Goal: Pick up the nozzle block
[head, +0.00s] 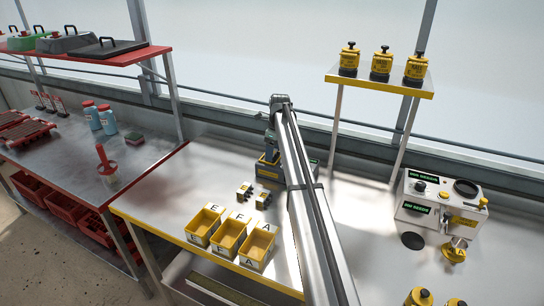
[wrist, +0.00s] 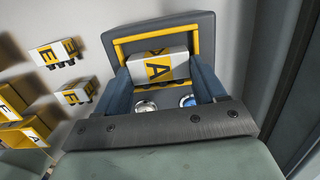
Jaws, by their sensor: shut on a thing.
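A white and yellow nozzle block marked A (wrist: 166,67) sits between my two blue fingers in the wrist view. My gripper (wrist: 158,76) is shut on this block, with one finger at each side. The block is within a dark grey holder with a yellow inner frame (wrist: 204,24); I cannot tell whether it still touches the holder's floor. In the head view the holder (head: 266,172) stands behind the bins, and my arm partly covers it. My gripper (head: 270,147) is over it there, and the held block is hidden.
Two other nozzle blocks (head: 244,190) (head: 263,200) lie on the table left of the holder. Yellow lettered bins (head: 228,240) stand in front of them. A white machine (head: 441,206) is at right. A shelf (head: 380,84) with yellow units stands behind.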

